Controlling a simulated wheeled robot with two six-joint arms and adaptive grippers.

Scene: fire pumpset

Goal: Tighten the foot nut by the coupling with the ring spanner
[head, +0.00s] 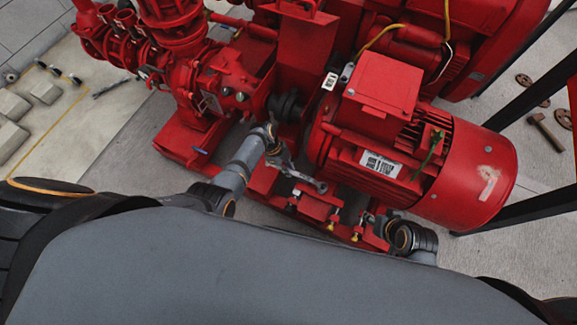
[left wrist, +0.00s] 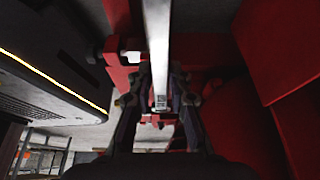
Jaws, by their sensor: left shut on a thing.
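My left gripper (head: 279,158) is shut on the ring spanner (head: 305,179), a grey steel bar. In the left wrist view the spanner (left wrist: 158,45) runs up from between the fingers (left wrist: 160,100) and out of the top of the picture. In the head view its ring end lies low over the red motor foot blocks, left of the motor (head: 480,190). The black coupling (head: 286,106) is just above my left gripper. The foot nut by the coupling is too small or hidden to make out. My right gripper (head: 376,224) is low by the frame; its fingers are unclear.
Brass-coloured bolts (head: 334,217) stand along the red base frame. The red pump (head: 225,85) is at left. A hammer (head: 545,130) lies on the floor at right, beside dark bars. Grey blocks (head: 12,105) lie at far left.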

